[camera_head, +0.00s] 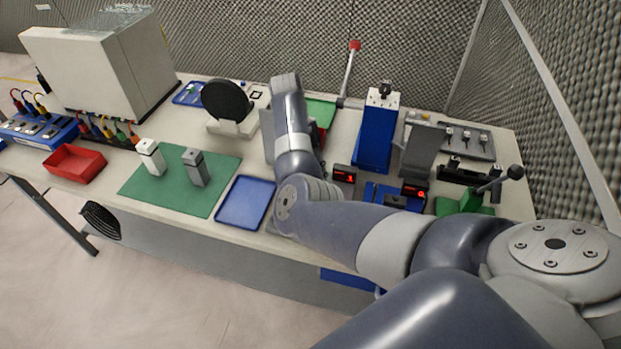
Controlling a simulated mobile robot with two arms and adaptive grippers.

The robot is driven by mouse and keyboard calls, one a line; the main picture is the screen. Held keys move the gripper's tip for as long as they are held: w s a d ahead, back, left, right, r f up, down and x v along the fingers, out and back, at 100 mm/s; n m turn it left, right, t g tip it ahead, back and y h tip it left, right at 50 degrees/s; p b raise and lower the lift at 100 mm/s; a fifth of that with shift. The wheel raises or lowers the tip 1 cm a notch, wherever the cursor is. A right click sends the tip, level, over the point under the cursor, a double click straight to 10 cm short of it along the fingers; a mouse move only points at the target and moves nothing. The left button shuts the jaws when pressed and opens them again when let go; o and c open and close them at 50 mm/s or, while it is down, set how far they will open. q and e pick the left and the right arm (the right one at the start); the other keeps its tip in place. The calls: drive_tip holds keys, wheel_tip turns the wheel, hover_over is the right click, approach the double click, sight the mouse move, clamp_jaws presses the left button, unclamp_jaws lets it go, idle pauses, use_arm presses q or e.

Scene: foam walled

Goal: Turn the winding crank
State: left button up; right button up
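The clearest crank-like thing is a green device (464,204) at the right end of the bench, with a dark arm and a round black knob (516,172) standing up to its right. I cannot tell for certain that it is the winding crank. My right arm reaches in from the lower right, bends over the front edge of the bench and points toward the back. Its gripper is not visible. It hides part of the middle of the bench, including most of a green and red item behind it. My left arm and gripper are out of view.
A lever with a red knob (354,46) stands at the back. A blue block tower (376,135), a grey tilted panel (422,150) and red displays (414,191) crowd the right. A black disc (227,101), blue tray (246,202), green mat (140,190) and red bin (74,162) are left.

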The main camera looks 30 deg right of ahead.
drive_tip(key=shift+d+r, duration=0.1)
idle(0.3)
drive_tip(key=o, duration=1)
drive_tip(key=shift+o, duration=0.2)
drive_tip(key=v, duration=1.2)
drive_tip(key=shift+s, duration=0.15)
